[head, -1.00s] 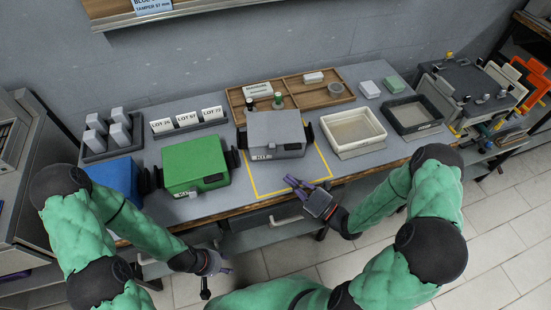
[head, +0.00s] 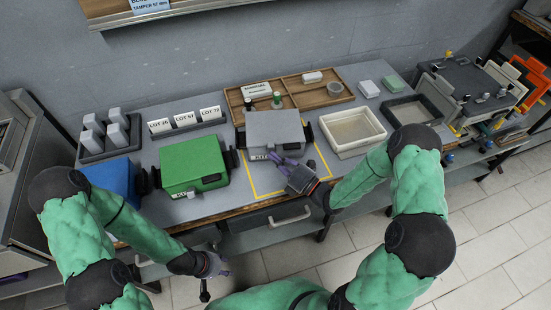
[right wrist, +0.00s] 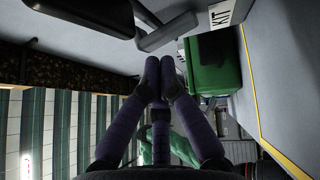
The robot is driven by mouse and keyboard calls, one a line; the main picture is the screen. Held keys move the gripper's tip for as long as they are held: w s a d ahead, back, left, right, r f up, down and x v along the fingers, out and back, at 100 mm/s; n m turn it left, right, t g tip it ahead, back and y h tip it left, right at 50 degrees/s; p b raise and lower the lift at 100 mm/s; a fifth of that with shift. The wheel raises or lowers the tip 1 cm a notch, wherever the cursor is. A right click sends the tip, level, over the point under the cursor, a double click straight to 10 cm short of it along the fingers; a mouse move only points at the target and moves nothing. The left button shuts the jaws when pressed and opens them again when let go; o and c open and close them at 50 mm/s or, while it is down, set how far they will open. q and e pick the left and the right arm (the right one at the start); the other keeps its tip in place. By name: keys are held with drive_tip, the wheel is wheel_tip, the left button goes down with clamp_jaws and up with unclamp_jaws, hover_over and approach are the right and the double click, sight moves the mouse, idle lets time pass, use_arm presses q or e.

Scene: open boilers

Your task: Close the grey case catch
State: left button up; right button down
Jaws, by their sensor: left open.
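The grey case (head: 275,128) stands closed-lidded on the bench inside a yellow taped outline, with a white label at the lower left of its front. My right gripper (head: 272,157) is just in front of that front face, partly covering it. In the right wrist view its purple fingers (right wrist: 160,68) are together with nothing visible between them. A grey bar-like piece (right wrist: 168,32), which looks like the case's catch, stands out just beyond the fingertips, seemingly apart from them. The catch is not clear in the head view. My left gripper (head: 222,270) is open and empty below the bench edge.
A green case (head: 193,162) and a blue case (head: 112,178) stand to the left. A cream tray (head: 352,130) and dark tray (head: 415,110) are to the right. A wooden tray (head: 305,92) lies behind. Bench is clear right of the right gripper.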

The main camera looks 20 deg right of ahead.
drive_tip(key=shift+r, duration=0.1)
drive_tip(key=shift+w+d+r+m+g+h+p, duration=0.1)
drive_tip(key=shift+w+r+m+g+h+p, duration=0.2)
drive_tip(key=shift+w+r+m+h+p, duration=0.4)
drive_tip(key=shift+w+m+g+p, duration=0.1)
drive_tip(key=shift+m+g+p, duration=0.25)
drive_tip(key=shift+p, duration=0.3)
drive_tip(key=shift+w+f, duration=0.1)
drive_tip(key=shift+f, duration=0.05)
drive_tip(key=shift+f, duration=0.1)
